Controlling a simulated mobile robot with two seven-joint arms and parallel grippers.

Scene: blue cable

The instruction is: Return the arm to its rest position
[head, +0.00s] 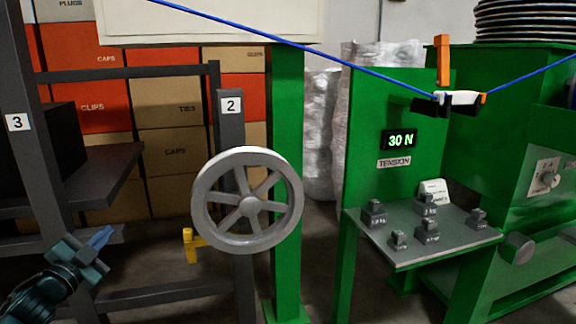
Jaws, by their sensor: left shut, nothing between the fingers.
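My left gripper (102,238) is at the lower left, with its arm coming in from the bottom left corner. Its blue fingertips are together and hold nothing. It is in front of the dark rack and apart from the cable. My right gripper is not in view. The blue cable (300,47) runs from the top left down to a black and white clamp-like part (460,100) on the green machine, then rises to the right edge.
A grey spoked wheel (248,201) and a yellow handle (191,245) are right of my left gripper. Dark rack posts labelled 3 (18,122) and 2 (231,106) stand nearby. A green machine (365,120) with a "30 N" display (399,140) and a shelf of weights (428,230) stands right.

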